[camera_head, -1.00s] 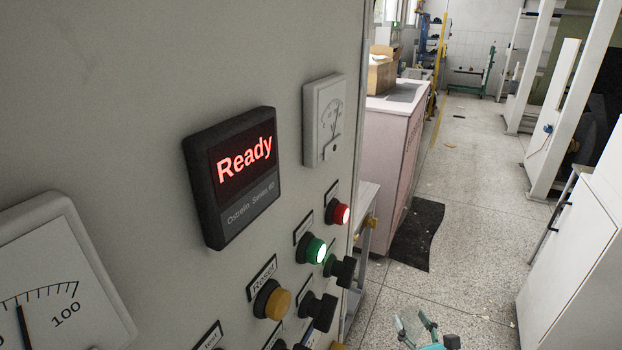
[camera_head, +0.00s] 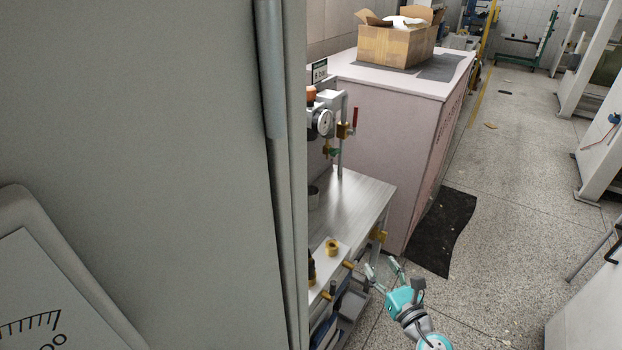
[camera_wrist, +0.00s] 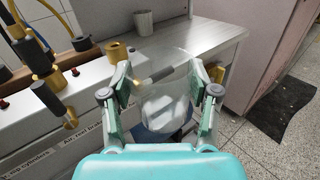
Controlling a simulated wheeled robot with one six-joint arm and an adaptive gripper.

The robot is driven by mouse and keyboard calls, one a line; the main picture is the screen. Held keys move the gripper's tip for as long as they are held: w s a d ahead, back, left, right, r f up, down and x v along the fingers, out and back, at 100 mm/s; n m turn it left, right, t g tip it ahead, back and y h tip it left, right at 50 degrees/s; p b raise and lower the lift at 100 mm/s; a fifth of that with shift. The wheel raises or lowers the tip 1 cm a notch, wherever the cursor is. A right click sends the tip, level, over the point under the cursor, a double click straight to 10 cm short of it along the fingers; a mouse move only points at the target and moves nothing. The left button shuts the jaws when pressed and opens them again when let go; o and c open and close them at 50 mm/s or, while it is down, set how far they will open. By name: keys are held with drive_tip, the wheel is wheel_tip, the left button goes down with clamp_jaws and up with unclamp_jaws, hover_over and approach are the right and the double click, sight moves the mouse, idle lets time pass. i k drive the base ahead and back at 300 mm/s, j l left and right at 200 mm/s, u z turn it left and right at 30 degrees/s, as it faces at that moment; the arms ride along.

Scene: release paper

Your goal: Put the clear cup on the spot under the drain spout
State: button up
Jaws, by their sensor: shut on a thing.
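The clear cup (camera_wrist: 165,100) is see-through and shows faintly between the fingers in the wrist view. My gripper (camera_wrist: 161,88) is shut on it, with one finger pad on each side. The cup is held in front of the bench edge, and a grey rod with a brass end (camera_wrist: 152,78) shows in the same place, at least partly through it. In the head view my gripper (camera_head: 382,268) is beside the bench's right front corner; the cup cannot be made out there. I cannot tell which fitting is the drain spout, and no marked spot is clear.
The metal bench (camera_head: 350,205) holds a grey cup (camera_wrist: 144,22) and a brass ring (camera_head: 332,247). Pipes with a gauge (camera_head: 322,121) stand behind. Brass-tipped fittings (camera_wrist: 49,98) stick out along the front. A pink cabinet (camera_head: 392,140) adjoins. Floor at right is open.

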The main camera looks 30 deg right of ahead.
sight(327, 189)
drive_tip(key=i+l+u, duration=0.25)
drive_tip(key=l+u, duration=0.15)
drive_tip(key=l, duration=0.9)
drive_tip(key=l+u, duration=0.4)
drive_tip(key=l, duration=0.9)
